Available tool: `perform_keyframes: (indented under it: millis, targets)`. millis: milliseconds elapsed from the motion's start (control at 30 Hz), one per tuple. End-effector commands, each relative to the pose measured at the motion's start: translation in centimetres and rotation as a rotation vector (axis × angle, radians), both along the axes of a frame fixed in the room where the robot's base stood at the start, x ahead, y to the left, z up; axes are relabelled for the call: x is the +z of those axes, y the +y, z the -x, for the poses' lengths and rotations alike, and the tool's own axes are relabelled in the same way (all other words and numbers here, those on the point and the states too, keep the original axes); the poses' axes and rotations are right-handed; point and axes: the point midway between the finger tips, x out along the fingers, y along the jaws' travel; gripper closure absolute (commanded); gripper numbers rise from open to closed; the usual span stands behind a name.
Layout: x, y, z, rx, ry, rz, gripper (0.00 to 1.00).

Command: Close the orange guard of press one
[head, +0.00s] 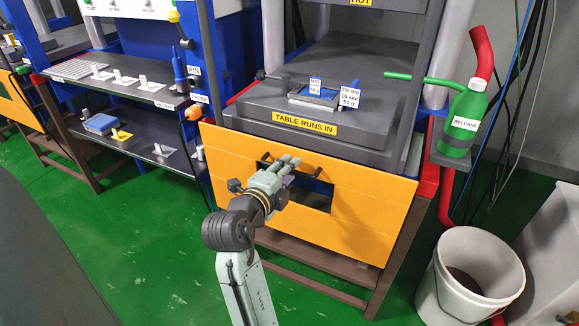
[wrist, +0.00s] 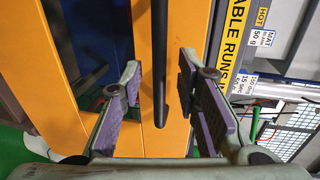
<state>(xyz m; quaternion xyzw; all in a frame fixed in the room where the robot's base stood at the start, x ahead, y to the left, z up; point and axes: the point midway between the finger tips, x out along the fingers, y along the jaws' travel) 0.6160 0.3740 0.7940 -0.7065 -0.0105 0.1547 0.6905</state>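The orange guard (head: 355,221) of the press is a wide panel with a rectangular window, low across the press front below the dark table. Above the guard the press front is open. A black bar handle (head: 311,174) runs along the guard above its window. My gripper (head: 289,163) is at this handle and partly hides it. In the wrist view the orange guard (wrist: 184,50) fills the middle, and the black handle (wrist: 160,60) lies between the two purple-padded fingers of my gripper (wrist: 160,105). The fingers are apart, with gaps on both sides of the bar.
The dark press table (head: 255,112), labelled "TABLE RUNS IN", carries a small mould frame (head: 314,95). A green "RELEASE" bottle (head: 464,118) stands at right above a white bucket (head: 470,275). Shelves with small tools (head: 120,80) stand at left. Green floor is clear at lower left.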

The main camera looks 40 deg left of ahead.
Motion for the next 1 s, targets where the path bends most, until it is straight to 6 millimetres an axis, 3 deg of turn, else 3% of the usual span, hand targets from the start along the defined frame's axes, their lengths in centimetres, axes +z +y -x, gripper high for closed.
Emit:
perform_keyframes:
  millis: [400, 833, 1000]
  targets:
    - [-0.23, 0.22, -0.94, 0.0, 0.0, -0.001, 0.7]
    - [-0.23, 0.22, -0.91, 0.0, 0.0, 0.0, 0.99]
    - [-0.23, 0.22, -0.91, 0.001, 0.0, 0.0, 1.0]
